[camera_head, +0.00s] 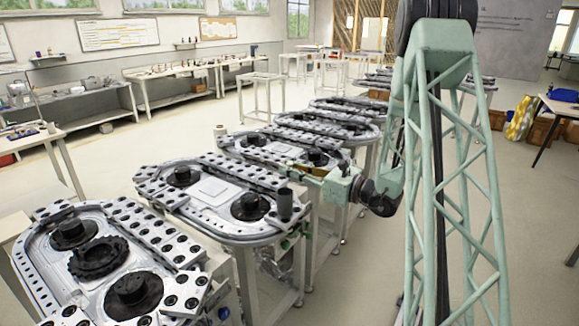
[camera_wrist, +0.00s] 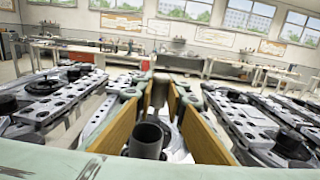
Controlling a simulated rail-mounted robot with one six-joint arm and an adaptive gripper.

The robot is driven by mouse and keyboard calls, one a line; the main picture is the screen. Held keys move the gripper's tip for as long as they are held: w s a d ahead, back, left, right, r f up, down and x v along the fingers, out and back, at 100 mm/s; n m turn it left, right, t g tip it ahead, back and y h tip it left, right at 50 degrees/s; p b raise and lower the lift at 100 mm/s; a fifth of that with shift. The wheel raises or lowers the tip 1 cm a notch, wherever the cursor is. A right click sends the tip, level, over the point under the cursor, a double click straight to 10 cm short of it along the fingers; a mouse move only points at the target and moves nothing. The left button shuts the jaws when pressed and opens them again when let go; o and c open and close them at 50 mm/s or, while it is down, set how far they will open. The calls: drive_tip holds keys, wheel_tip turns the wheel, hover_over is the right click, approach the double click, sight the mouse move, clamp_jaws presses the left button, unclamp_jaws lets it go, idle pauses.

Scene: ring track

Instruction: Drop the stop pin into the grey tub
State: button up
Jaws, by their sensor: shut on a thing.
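My gripper (camera_head: 292,167) reaches leftward over the right end of a grey ring track in the head view. In the wrist view its two tan fingers (camera_wrist: 162,84) are shut on the stop pin (camera_wrist: 159,92), a brownish-grey cylinder held roughly upright between the fingertips. The grey tub (camera_head: 285,204) is a dark, open-topped cylinder standing on the track's right end, below my gripper in the head view. In the wrist view the tub (camera_wrist: 147,138) shows its open mouth between the fingers, below and nearer than the pin. The pin is too small to make out in the head view.
The ring track (camera_head: 207,192) under my gripper carries black round hubs and a pale centre plate. More tracks stand in a row in front (camera_head: 95,262) and behind (camera_head: 330,125). Benches (camera_head: 180,76) line the far wall. The floor right of the tracks is mostly clear.

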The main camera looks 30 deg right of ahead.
drive_tip(key=shift+f+b, duration=0.55)
drive_tip(key=shift+f, duration=0.85)
drive_tip(key=o, duration=0.9)
drive_tip(key=shift+s, duration=0.1)
drive_tip(key=v, duration=1.2)
drive_tip(key=shift+a, duration=0.1)
